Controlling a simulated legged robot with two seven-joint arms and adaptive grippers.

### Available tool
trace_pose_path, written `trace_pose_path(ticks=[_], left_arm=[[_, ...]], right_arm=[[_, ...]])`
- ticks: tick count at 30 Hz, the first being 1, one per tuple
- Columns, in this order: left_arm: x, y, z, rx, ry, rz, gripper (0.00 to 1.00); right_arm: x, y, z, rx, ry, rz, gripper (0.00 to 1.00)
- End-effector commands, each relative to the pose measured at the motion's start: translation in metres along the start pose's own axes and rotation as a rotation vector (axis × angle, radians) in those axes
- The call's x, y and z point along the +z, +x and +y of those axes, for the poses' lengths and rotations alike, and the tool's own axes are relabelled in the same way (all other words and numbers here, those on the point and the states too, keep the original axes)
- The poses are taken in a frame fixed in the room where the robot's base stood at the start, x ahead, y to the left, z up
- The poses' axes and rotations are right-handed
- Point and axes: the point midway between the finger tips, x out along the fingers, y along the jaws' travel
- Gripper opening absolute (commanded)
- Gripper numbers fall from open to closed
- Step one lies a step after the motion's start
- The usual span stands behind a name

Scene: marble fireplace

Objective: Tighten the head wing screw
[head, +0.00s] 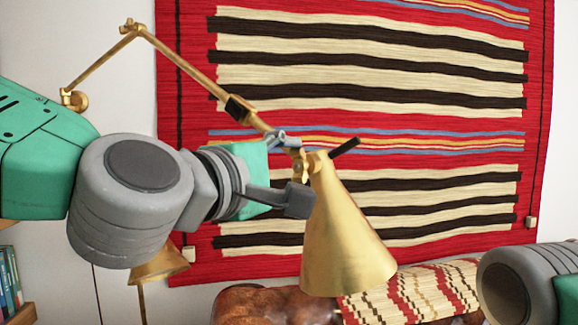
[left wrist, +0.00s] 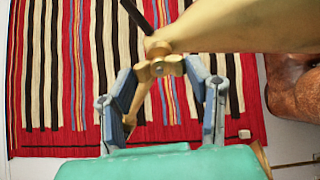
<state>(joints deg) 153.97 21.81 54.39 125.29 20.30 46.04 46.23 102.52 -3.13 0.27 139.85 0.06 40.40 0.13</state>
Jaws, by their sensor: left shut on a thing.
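A brass wall lamp has a cone-shaped head (head: 345,240) hanging at the end of its jointed arm (head: 185,58). The head wing screw (left wrist: 160,67) is a small brass piece at the joint beside the narrow top of the lamp head; in the head view the gripper partly hides it. My left gripper (left wrist: 160,73) comes in from the left and is shut on the wing screw, with one finger on each side of it. My right gripper is out of view; only part of my right arm shows at the lower right.
A striped red, black and cream rug (head: 370,75) hangs on the wall behind the lamp. A brown leather seat (head: 270,305) with a patterned throw (head: 415,291) stands below. Another brass lampshade (head: 160,265) and some books (head: 9,285) are at lower left.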

Motion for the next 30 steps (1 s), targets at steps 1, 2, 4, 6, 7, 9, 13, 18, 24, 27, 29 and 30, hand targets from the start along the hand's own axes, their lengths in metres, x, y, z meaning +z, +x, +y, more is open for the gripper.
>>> trace_pose_path(ticks=[1, 2, 4, 6, 7, 9, 13, 18, 24, 27, 29, 30], left_arm=[[0.0010, -0.0003, -0.0008, -0.003, 0.025, -0.002, 0.16], [0.0011, -0.0003, -0.0010, -0.003, 0.039, -0.003, 0.16], [0.0012, -0.0002, -0.0012, -0.003, 0.068, -0.003, 0.16], [0.0011, -0.0002, -0.0014, -0.003, 0.091, -0.002, 0.16], [0.0011, -0.0002, -0.0015, -0.004, 0.099, -0.002, 0.16], [0.0010, -0.0002, -0.0016, -0.004, 0.113, -0.002, 0.16], [0.0011, -0.0002, -0.0017, -0.004, 0.128, -0.003, 0.16], [0.0011, -0.0002, -0.0018, -0.004, 0.134, -0.003, 0.16], [0.0012, -0.0003, -0.0019, -0.004, 0.133, -0.003, 0.16], [0.0012, -0.0003, -0.0018, -0.004, 0.133, -0.003, 0.66], [0.0011, -0.0002, -0.0015, -0.003, 0.133, -0.003, 0.66], [0.0009, -0.0001, -0.0014, -0.003, 0.132, -0.003, 0.66]], right_arm=[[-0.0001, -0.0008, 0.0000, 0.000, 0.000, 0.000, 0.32], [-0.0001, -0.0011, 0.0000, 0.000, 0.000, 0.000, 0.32], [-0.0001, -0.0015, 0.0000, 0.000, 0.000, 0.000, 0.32], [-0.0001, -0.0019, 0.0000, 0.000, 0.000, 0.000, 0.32], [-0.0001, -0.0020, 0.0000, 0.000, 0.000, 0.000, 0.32], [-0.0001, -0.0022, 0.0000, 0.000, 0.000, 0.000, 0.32], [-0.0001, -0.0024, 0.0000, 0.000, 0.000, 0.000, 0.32], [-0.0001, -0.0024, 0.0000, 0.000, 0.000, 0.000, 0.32], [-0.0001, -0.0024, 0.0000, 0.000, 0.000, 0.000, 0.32], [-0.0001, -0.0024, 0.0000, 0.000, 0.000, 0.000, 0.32], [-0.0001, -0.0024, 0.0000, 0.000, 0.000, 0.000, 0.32], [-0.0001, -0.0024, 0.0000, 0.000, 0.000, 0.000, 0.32]])
